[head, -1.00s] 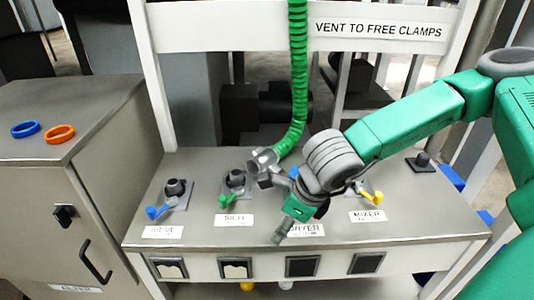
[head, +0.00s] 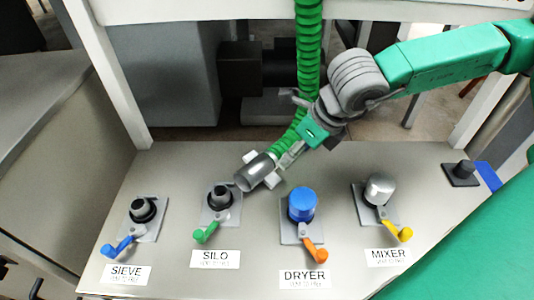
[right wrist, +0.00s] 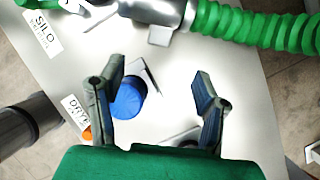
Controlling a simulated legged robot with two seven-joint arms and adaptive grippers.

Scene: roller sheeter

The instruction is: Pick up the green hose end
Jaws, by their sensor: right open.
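The green hose (head: 308,60) hangs from above, and its end is a grey metal coupling (head: 256,172) with pale lugs, tilted just above the panel near the SILO port. In the right wrist view the coupling (right wrist: 158,10) and ribbed hose (right wrist: 262,27) cross the top, beyond my fingertips. My right gripper (head: 300,132) is beside the hose just above the coupling. In the right wrist view its two fingers (right wrist: 160,75) are spread with nothing held between them. In the head view it partly overlaps the hose, and contact cannot be told. My left gripper is not in view.
The panel (head: 330,170) carries SIEVE (head: 143,209) and SILO (head: 221,197) ports, a blue-capped DRYER port (head: 302,204) and a grey-capped MIXER port (head: 380,188), each with a coloured lever. White frame posts stand at both sides.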

